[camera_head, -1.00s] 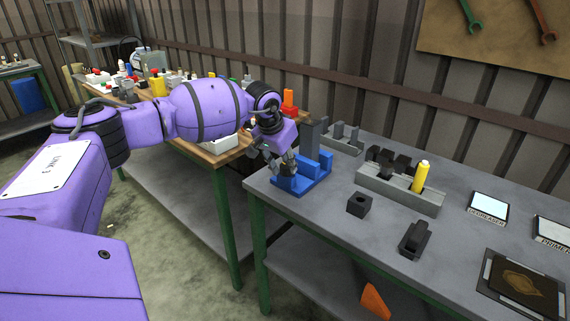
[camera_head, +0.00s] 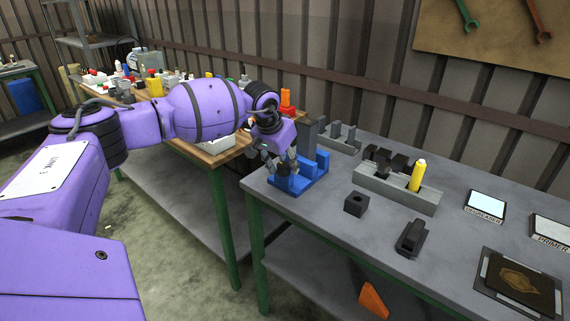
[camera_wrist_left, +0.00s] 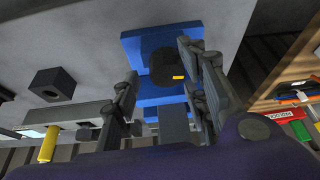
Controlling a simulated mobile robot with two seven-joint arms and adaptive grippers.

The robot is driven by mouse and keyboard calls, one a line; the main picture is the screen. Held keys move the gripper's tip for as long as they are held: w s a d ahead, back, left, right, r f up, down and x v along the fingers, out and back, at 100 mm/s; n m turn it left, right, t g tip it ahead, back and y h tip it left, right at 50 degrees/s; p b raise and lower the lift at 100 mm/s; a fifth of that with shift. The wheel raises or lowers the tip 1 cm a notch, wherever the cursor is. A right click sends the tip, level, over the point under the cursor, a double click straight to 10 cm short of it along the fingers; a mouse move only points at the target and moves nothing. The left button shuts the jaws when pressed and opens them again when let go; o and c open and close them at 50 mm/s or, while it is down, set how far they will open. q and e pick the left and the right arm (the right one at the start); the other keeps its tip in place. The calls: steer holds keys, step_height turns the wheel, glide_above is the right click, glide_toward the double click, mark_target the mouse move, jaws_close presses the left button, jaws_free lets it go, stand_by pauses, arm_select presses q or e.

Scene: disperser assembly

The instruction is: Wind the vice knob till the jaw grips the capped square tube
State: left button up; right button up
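The blue vice (camera_head: 312,176) sits at the left end of the grey table, and it also shows in the left wrist view (camera_wrist_left: 137,42). The grey square tube (camera_head: 309,138) stands upright at the vice; I cannot make out its cap clearly. The dark round vice knob (camera_wrist_left: 168,64) has a yellow mark and shows in the left wrist view. My left gripper (camera_head: 280,166) is at the vice's near left side. Its fingers (camera_wrist_left: 160,66) are apart, one on each side of the knob; contact is unclear. My right gripper is out of view.
A grey holder (camera_head: 380,185) with dark parts and a yellow bottle (camera_head: 417,175) stands right of the vice. A black block (camera_head: 356,204) and a black part (camera_head: 411,238) lie in front. A wooden table (camera_head: 215,157) with many items adjoins at left.

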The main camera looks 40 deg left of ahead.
arm_select(q)
steer(key=v, duration=1.2)
stand_by(0.4)
